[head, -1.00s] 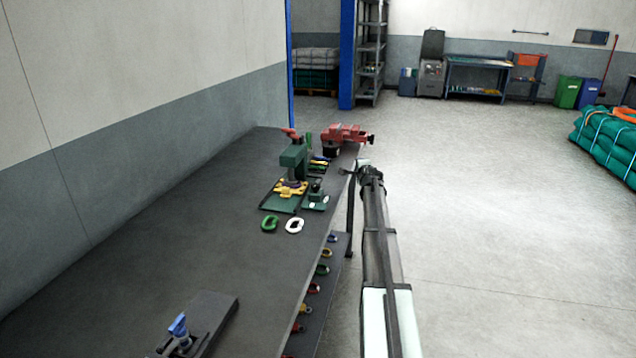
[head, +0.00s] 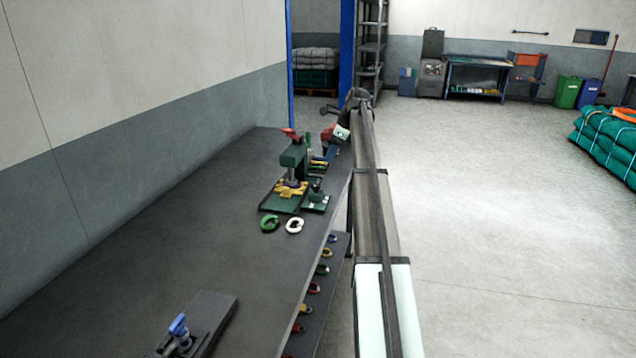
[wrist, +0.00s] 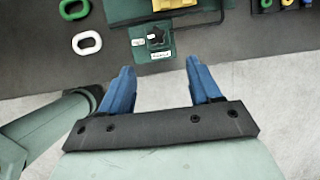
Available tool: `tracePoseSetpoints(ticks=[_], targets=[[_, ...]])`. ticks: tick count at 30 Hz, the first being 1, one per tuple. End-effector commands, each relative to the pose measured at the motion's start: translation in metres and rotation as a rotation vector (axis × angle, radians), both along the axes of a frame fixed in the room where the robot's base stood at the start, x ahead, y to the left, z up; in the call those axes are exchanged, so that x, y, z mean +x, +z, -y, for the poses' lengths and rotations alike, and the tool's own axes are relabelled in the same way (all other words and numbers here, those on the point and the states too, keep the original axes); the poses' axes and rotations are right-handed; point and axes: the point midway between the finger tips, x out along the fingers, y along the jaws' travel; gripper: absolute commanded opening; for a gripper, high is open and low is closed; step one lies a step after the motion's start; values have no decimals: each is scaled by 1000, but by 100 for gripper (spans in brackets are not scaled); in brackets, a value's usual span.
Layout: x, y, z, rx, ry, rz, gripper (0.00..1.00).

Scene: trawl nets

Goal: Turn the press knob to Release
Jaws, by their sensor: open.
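The press (head: 292,163) is a green frame with a red handle, standing on the dark bench, with a yellow fixture (head: 291,188) on its base. The press knob (wrist: 156,37) is a dark star-shaped knob on a small green plate with white labels, at the bench edge in the wrist view. The label text is too small to read. In the head view the knob's block (head: 315,200) is beside the press base. My gripper (wrist: 162,72) has two blue fingers, spread apart and empty, just short of the knob plate in the wrist view.
A green link (head: 269,223) and a white link (head: 294,226) lie on the bench in front of the press. A red vise (head: 328,138) is partly hidden behind my arm. A blue-handled tool (head: 179,328) is at the near edge. The bench middle is clear.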

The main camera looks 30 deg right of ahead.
Motion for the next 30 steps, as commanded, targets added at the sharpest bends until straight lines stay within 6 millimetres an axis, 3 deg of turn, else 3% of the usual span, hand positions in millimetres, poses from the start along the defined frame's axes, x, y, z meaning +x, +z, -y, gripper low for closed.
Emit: tracePoseSetpoints(ticks=[8,21,30], targets=[[1,-13,-8,12,-4,-24,63],[22,-83,-28,11,-2,-22,63],[32,-116,-38,10,-3,-22,63]])
